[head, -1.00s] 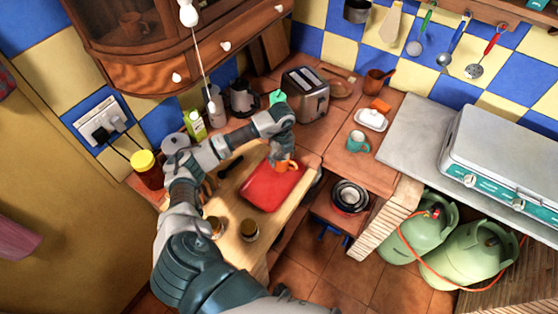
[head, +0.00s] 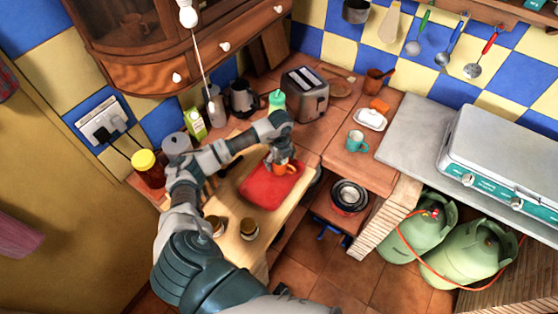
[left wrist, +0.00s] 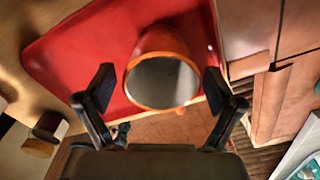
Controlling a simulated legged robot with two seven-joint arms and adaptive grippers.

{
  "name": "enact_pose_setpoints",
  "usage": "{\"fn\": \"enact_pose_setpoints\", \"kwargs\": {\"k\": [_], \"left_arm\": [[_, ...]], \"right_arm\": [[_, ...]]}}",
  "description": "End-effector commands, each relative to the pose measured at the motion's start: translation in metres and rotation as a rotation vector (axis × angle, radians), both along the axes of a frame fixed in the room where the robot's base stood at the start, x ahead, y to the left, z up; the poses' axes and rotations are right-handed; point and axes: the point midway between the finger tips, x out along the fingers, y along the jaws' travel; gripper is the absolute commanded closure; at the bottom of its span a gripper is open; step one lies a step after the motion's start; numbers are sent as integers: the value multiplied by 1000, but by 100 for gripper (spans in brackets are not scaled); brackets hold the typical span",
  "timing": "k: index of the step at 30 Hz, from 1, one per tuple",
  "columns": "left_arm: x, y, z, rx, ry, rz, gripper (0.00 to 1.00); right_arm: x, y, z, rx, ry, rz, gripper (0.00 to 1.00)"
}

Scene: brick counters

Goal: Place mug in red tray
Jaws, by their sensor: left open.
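The orange mug (head: 284,168) is over the far part of the red tray (head: 270,190), and it appears to stand on it. In the left wrist view the mug (left wrist: 162,45) has its open rim towards the camera, with the red tray (left wrist: 80,50) behind it. My left gripper (left wrist: 160,86) is open, with one finger on each side of the mug and visible gaps between. In the head view the left gripper (head: 281,156) hides part of the mug. My right gripper is not in view.
The tray lies on a wooden board (head: 230,225) with two jars (head: 249,229) near its front. A teal mug (head: 356,141), a butter dish (head: 370,119) and a toaster (head: 306,94) stand on the tiled counter. A pot (head: 348,196) sits to the right, lower down.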

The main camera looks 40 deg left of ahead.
Motion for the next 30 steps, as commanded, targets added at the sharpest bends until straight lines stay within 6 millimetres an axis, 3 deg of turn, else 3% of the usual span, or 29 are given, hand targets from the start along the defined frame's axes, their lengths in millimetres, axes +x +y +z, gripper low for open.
{"fn": "enact_pose_setpoints", "kwargs": {"k": [8,21,30], "left_arm": [[1,1,17,-2,-5,-1,8],[1,4,105,-2,-3,1,8],[0,2,121,-2,-2,0,8]], "right_arm": [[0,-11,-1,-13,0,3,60],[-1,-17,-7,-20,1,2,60],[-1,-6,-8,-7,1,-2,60]]}}
